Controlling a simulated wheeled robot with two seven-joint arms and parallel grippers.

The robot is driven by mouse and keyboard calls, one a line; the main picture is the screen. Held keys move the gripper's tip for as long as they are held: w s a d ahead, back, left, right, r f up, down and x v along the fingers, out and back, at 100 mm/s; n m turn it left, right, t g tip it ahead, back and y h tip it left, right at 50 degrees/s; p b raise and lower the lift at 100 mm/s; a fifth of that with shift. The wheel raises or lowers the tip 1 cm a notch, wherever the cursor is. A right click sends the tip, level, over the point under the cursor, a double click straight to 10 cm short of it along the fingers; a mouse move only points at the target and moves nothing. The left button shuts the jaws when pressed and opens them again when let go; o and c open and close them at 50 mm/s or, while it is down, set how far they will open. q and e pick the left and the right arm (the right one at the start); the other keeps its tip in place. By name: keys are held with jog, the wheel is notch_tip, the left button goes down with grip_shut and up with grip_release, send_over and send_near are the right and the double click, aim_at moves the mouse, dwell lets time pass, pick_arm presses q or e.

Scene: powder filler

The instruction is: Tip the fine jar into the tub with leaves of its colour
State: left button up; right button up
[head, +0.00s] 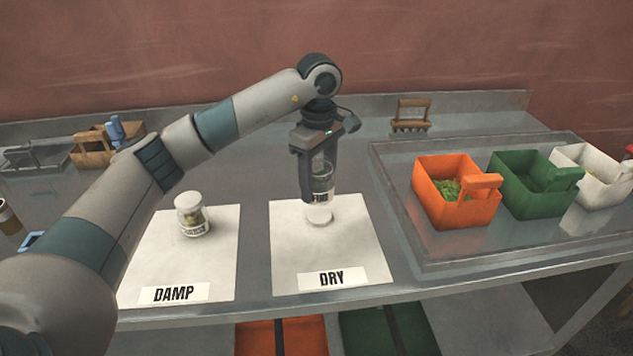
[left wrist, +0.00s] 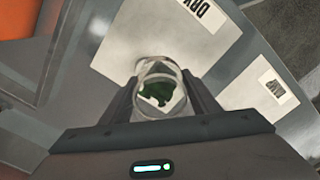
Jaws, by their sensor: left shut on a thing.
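My left gripper (head: 320,185) is shut on a clear jar (head: 321,180) whose label begins "FIN". It is over the mat marked DRY (head: 290,240); a pale round part shows at its lower end, and I cannot tell if it touches the mat. In the left wrist view the jar (left wrist: 160,90) sits between the fingers, with green showing inside. An orange tub (head: 447,208) at right holds green leaves (head: 447,188). Beside it are a green tub (head: 530,195) and a white tub (head: 597,188); their contents are mostly hidden. My right gripper is out of view.
A white-topped jar (head: 192,213) stands on the mat marked DAMP (head: 215,265). The tubs stand on a raised-edge grey tray (head: 400,190). A wooden rack (head: 411,114) is at the back. A wooden box (head: 92,150) is at back left. The counter between mats and tray is clear.

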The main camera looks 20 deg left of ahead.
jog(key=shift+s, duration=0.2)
pick_arm(q)
jog(key=shift+s+d+r+m+p, duration=0.2)
jog(key=shift+s+d+m+p, duration=0.1)
jog(key=shift+s+m, duration=0.1)
jog(key=s+d+m+p, duration=0.2)
jog(key=s+m+p, duration=0.1)
jog(key=s+m, duration=0.4)
jog(key=s+d+r+m+p, duration=0.1)
jog(key=s+d+m+p, duration=0.2)
jog(key=s+m, duration=0.4)
jog(key=s+p, duration=0.1)
jog(key=s, duration=0.3)
jog(key=shift+m, duration=0.3)
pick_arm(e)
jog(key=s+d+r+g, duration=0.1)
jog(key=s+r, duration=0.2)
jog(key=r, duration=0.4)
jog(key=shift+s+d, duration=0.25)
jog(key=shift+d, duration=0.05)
pick_arm(q)
jog(key=shift+s, duration=0.1)
